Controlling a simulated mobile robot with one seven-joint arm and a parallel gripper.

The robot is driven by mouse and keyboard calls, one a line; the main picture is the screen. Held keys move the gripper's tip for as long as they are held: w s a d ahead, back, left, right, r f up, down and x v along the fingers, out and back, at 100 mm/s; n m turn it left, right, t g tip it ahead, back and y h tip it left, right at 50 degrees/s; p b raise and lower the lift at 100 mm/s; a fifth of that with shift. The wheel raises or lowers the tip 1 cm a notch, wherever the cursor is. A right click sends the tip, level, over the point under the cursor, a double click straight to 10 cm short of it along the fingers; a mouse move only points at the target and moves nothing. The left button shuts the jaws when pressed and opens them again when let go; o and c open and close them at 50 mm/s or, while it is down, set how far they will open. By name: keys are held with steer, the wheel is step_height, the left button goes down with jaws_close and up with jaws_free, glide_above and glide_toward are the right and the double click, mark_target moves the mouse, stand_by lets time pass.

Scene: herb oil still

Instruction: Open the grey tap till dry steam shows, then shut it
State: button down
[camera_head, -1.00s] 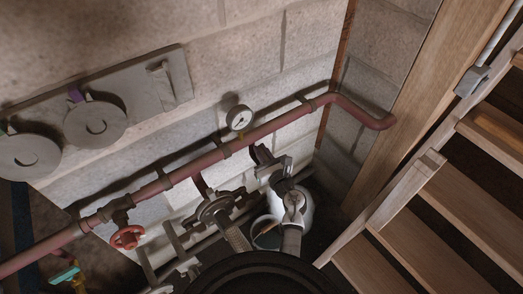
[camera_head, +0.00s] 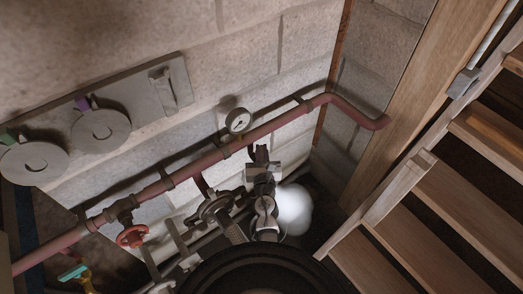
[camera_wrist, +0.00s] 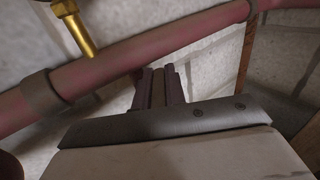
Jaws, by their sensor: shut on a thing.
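My gripper (camera_head: 257,153) is below the red pipe, to the right of the middle in the head view. In the wrist view its two dark fingers (camera_wrist: 159,72) are close together with a narrow strip between them, just under the pipe. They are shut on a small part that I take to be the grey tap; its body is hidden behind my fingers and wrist. A bright white, rounded puff of steam (camera_head: 294,210) hangs just right of my wrist, low by the wall corner. I cannot see the outlet it comes from.
The red pipe (camera_head: 205,160) runs along the block wall, with a round gauge (camera_head: 238,121) above it. A red handwheel (camera_head: 132,236) and a teal-handled tap (camera_head: 73,272) are at the lower left. Wooden stairs (camera_head: 440,215) close off the right side. A brass stem (camera_wrist: 75,28) shows in the wrist view.

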steer(key=shift+m+h+p, duration=0.7)
steer(key=shift+m+h, duration=0.2)
steer(key=shift+h, duration=0.5)
steer(key=shift+d+r+m+h, duration=0.1)
steer(key=shift+m+h, duration=0.3)
steer(key=shift+h, duration=0.2)
steer(key=shift+d+m+g+h+p, duration=0.1)
steer(key=shift+m+g+h+p, duration=0.2)
steer(key=shift+m+h+p, duration=0.55)
steer(key=shift+h+b, duration=0.35)
steer(key=shift+h, duration=0.2)
steer(key=c, duration=1.5)
jaws_free()
steer(key=shift+o, duration=0.2)
step_height(320, 180, up, 20)
steer(key=p, duration=0.2)
